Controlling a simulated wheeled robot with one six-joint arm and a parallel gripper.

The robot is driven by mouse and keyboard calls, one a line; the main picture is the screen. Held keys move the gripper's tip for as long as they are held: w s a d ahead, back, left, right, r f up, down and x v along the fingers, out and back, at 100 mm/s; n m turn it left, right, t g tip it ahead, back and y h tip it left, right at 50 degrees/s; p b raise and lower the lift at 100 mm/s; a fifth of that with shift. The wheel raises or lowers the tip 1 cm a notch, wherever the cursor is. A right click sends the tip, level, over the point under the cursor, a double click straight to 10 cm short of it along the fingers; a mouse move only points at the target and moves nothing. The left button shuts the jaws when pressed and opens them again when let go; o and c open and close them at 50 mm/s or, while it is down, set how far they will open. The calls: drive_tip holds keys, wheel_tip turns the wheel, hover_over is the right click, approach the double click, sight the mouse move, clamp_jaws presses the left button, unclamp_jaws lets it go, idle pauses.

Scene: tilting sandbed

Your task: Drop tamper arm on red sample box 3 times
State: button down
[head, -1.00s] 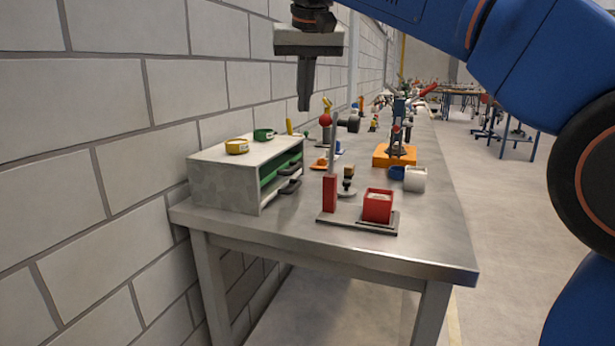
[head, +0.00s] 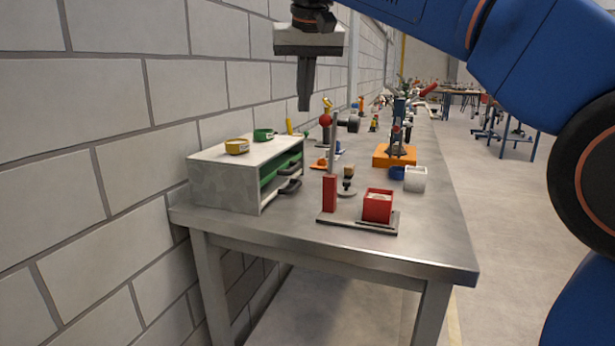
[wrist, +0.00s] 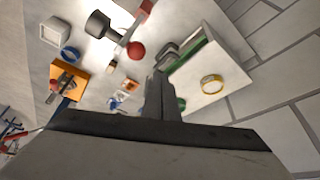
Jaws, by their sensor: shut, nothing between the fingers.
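The red sample box (head: 377,208) is open-topped and sits on the right of a dark base plate (head: 352,226) near the table's front. A red post (head: 330,193) with a metal rod stands on the plate's left. The tamper arm shows near the rod's top, with a red ball (head: 325,120) and a dark cylindrical head (head: 349,124); the head appears raised above the box. In the wrist view the ball (wrist: 136,50) and head (wrist: 98,24) appear above my fingers. My gripper (head: 304,106) is shut and empty, pointing down, apart from the tamper.
A grey drawer cabinet (head: 222,184) stands at the left by the block wall, with yellow (head: 237,146) and green (head: 264,135) rings on top. A white cup (head: 415,179) and an orange-based device (head: 394,156) stand behind the box. The table's front right is clear.

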drive_tip(key=shift+f, duration=0.1)
drive_tip(key=shift+f, duration=1.6)
drive_tip(key=shift+s+d, duration=0.35)
drive_tip(key=shift+d, duration=0.65)
drive_tip(key=shift+s+d, duration=0.35)
drive_tip(key=shift+d, duration=0.6)
drive_tip(key=shift+s+d, duration=0.35)
drive_tip(key=shift+d, duration=0.65)
drive_tip(key=shift+r, duration=0.1)
drive_tip(key=shift+r, duration=3.9)
drive_tip(key=shift+s, duration=0.1)
